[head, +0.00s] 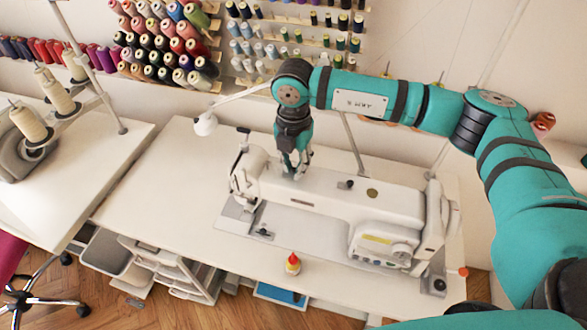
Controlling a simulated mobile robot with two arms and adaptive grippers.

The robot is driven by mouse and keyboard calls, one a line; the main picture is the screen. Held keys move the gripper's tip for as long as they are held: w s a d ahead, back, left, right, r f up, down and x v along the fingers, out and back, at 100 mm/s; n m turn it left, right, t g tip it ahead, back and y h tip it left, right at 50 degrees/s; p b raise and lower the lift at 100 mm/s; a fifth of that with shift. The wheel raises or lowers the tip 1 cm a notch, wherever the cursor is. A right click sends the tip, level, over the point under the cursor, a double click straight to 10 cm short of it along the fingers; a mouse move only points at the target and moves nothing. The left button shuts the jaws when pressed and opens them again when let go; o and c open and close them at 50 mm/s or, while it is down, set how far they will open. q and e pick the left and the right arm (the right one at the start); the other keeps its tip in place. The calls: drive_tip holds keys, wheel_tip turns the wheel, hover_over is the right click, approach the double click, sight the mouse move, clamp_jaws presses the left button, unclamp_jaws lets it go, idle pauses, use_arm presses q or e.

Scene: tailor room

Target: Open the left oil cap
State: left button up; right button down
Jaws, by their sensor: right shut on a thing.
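The white sewing machine (320,192) lies along the table, with its head at the left and its control box at the right. My right gripper (295,172) points down from above onto the left part of the machine's top. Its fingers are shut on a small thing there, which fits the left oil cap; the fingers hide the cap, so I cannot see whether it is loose. A dark round cap (345,184) and a brass-coloured disc (372,193) sit farther right on the machine's top. My left gripper is out of view.
A small oil bottle (292,264) with a red tip stands at the table's (160,200) front edge. A lamp (205,124) and a thin stand rise behind the machine. Thread racks (165,45) hang on the wall. The tabletop left of the machine is clear.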

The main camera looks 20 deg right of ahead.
sight(294, 169)
drive_tip(key=n+b, duration=0.8)
drive_tip(key=shift+f, duration=0.15)
drive_tip(key=n+b, duration=0.3)
drive_tip(key=shift+n, duration=0.4)
drive_tip(key=shift+r+n+b, duration=0.2)
drive_tip(key=shift+n+b, duration=0.1)
drive_tip(key=shift+n, duration=0.2)
drive_tip(key=shift+r, duration=0.1)
drive_tip(key=c, duration=1.3)
unclamp_jaws()
wheel_tip(294, 169, up, 12)
drive_tip(key=shift+f, duration=0.1)
